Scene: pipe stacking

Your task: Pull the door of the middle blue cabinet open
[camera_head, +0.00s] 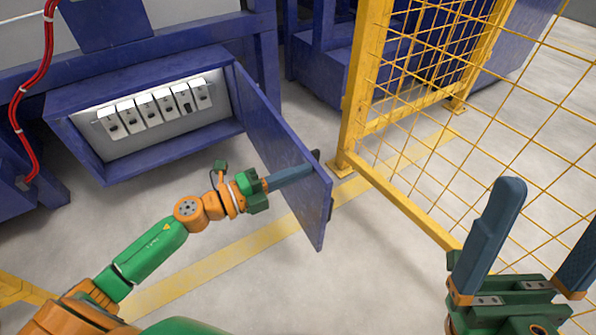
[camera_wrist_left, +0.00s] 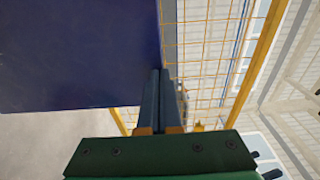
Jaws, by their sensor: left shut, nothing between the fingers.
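The blue cabinet (camera_head: 75,105) stands at the left in the head view, with a row of white switches (camera_head: 155,107) inside. Its blue door (camera_head: 280,150) stands wide open, swung out on its right side. My left gripper (camera_head: 312,168) is shut and empty, with its fingers against or close to the door's inner face near the free edge; touching cannot be told. In the left wrist view the shut fingers (camera_wrist_left: 160,90) lie beside the door panel (camera_wrist_left: 80,55). My right gripper (camera_head: 535,240) is open and empty at the lower right, its fingers well apart, away from the door.
A yellow mesh fence (camera_head: 430,110) stands right of the door, with its post foot (camera_head: 343,165) close to the door's edge. Red cables (camera_head: 45,80) hang at the left. Grey floor with a yellow stripe (camera_head: 215,262) lies below the cabinet.

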